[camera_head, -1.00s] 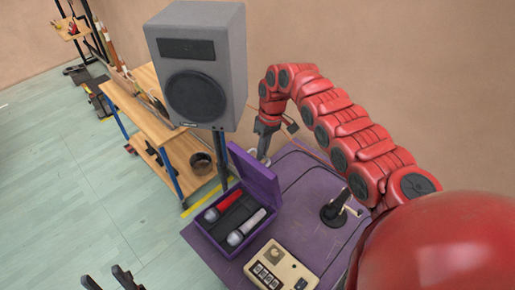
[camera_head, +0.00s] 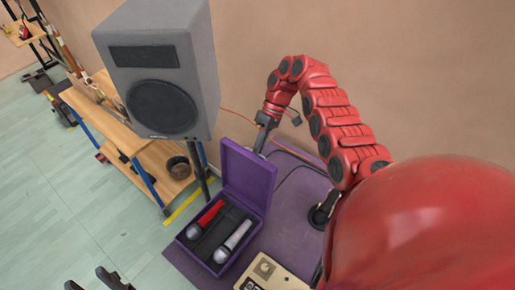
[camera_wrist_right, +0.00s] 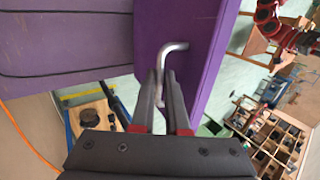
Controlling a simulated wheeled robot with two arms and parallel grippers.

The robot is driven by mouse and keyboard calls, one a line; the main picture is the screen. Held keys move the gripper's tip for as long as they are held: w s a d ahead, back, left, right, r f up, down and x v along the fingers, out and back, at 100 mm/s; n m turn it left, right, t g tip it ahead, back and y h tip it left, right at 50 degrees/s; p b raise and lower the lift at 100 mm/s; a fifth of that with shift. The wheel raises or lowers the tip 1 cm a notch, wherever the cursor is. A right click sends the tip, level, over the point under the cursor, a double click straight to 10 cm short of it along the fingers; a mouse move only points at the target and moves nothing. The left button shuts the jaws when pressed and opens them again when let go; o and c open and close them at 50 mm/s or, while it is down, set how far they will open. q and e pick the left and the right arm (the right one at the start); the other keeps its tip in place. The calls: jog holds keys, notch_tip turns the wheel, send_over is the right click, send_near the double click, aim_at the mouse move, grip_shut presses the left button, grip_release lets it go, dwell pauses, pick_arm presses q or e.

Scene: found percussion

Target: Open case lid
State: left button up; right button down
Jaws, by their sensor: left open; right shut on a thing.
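The purple case (camera_head: 183,247) sits on a purple table. Its lid (camera_head: 247,177) stands raised at the back edge. A red microphone (camera_head: 207,216) and a grey-silver microphone (camera_head: 234,240) lie in its dark inner tray. My right gripper (camera_head: 262,140) is behind the lid near its top. In the right wrist view its fingers (camera_wrist_right: 166,82) are shut on a bent metal handle (camera_wrist_right: 170,47) at the lid's purple outer face (camera_wrist_right: 203,40). My left gripper (camera_head: 97,283) is open and empty at the bottom left edge, apart from the case and partly cut off.
A grey speaker (camera_head: 160,75) on a pole stands just left of and behind the case. A beige device (camera_head: 270,272) with buttons lies to the right of the case. Cables cross the table (camera_head: 287,195). A wooden shelf (camera_head: 115,130) stands at the left.

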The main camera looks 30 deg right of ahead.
jog(key=shift+w+a+r, duration=0.1)
jog(key=shift+w+r, duration=0.1)
jog(key=shift+w, duration=0.05)
jog(key=c, duration=1.2)
grip_release()
jog(key=shift+c, duration=0.2)
jog(key=o, duration=0.3)
jog(key=shift+w+a+f, duration=0.1)
jog(key=shift+f, duration=0.05)
jog(key=v, duration=0.7)
jog(key=shift+r+b, duration=0.25)
jog(key=shift+b, duration=0.05)
